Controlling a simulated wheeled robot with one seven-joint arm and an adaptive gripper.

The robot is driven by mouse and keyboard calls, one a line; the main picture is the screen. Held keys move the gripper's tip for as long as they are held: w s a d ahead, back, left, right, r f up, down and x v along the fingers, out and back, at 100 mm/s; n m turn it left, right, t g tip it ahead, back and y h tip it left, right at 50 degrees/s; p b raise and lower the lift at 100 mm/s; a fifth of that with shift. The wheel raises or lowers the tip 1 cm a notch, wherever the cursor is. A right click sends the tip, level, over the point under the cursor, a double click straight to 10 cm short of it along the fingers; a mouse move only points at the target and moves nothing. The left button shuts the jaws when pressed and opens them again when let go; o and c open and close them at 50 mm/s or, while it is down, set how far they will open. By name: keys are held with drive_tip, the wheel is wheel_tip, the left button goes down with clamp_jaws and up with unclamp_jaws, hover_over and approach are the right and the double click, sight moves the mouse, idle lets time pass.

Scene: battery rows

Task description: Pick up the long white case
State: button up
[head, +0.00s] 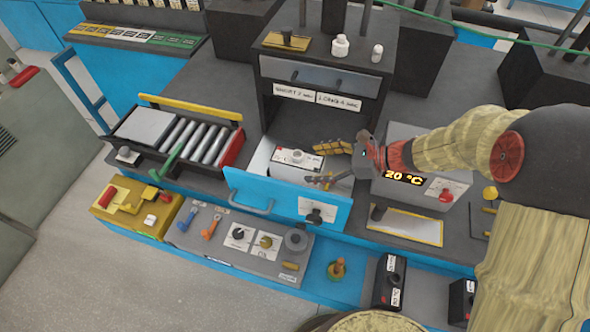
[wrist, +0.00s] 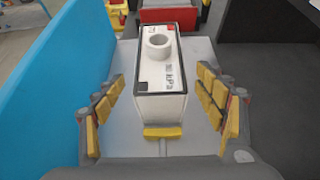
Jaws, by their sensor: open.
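The long white case (head: 296,158) lies in the open blue-fronted drawer (head: 262,199). It is a white box with a dark-edged top, a round white knob and a small red patch. It also shows in the middle of the wrist view (wrist: 160,103), pointing away from me. My gripper (head: 327,164) is open, with yellow-padded fingers, at the right end of the case. In the wrist view my gripper's fingers (wrist: 162,92) stand on either side of the case's near part, with gaps on both sides. The lower sides of the case are partly hidden in the head view.
The blue drawer front (wrist: 55,75) rises close on the left in the wrist view. The dark cabinet (head: 318,75) stands behind the drawer. A roller tray (head: 134,158) is at left, and a grey unit reading 20 °C (head: 425,183) is close at right.

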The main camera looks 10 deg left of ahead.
sight(304, 162)
drive_tip(key=x, duration=0.2)
drive_tip(key=b+x, duration=0.1)
drive_tip(key=x, duration=0.1)
drive_tip(key=b+x, duration=0.1)
drive_tip(key=x, duration=0.1)
drive_tip(key=shift+w+a+r, duration=0.1)
drive_tip(key=shift+a+r, duration=0.15)
drive_tip(key=shift+a, duration=0.2)
drive_tip(key=shift+c, duration=0.8)
drive_tip(key=c, duration=1.4)
